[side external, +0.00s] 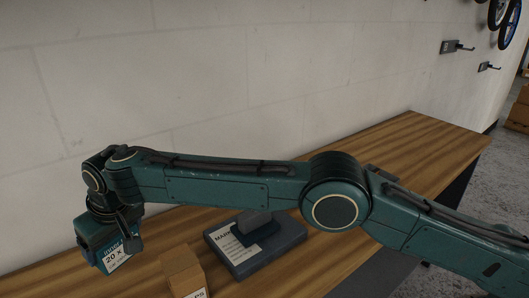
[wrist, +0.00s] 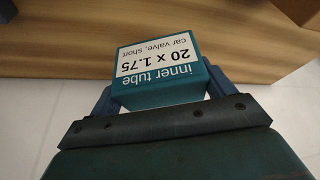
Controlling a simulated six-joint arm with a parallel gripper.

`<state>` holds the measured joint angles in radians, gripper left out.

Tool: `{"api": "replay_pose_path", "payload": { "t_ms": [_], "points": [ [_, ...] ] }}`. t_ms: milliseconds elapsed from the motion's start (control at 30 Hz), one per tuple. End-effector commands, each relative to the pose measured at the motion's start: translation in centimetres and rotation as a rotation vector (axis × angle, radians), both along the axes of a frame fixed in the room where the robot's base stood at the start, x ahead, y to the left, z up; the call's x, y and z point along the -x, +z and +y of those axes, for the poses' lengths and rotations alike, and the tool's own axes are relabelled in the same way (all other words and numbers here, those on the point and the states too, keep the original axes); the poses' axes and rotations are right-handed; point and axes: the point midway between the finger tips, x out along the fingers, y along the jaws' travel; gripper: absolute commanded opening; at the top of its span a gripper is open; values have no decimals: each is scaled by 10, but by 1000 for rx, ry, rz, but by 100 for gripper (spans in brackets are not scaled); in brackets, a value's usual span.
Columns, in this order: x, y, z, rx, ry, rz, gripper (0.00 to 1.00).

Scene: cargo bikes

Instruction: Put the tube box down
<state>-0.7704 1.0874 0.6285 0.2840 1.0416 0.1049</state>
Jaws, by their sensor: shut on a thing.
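The tube box is a teal carton with a white label reading "inner tube 20 x 1.75" (wrist: 160,58). In the wrist view it sits between the two fingers of my gripper (wrist: 162,88), which are shut on its sides. In the side view the tube box (side external: 117,258) hangs under my wrist at the lower left, by the wall end of the wooden bench (side external: 400,145). The side view does not clearly show whether its underside touches the bench.
A cardboard box (side external: 182,268) with a white label stands right of the tube box. Further right lies a flat dark grey-blue case (side external: 275,250) with a grey block on top. The pale wall (side external: 230,80) runs along the bench's back. Bare wood shows at the bench's right end.

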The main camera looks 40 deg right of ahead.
Motion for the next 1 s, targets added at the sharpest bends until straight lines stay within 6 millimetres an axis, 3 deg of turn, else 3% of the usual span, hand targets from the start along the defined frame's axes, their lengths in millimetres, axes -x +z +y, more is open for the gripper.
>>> {"api": "replay_pose_path", "payload": {
  "t_ms": [367,700,1000],
  "points": [
    [-1,-14,0,0,0,-1,55],
    [0,-46,0,0,-1,0,55],
    [0,-49,0,-1,-1,-1,55]
  ]
}}
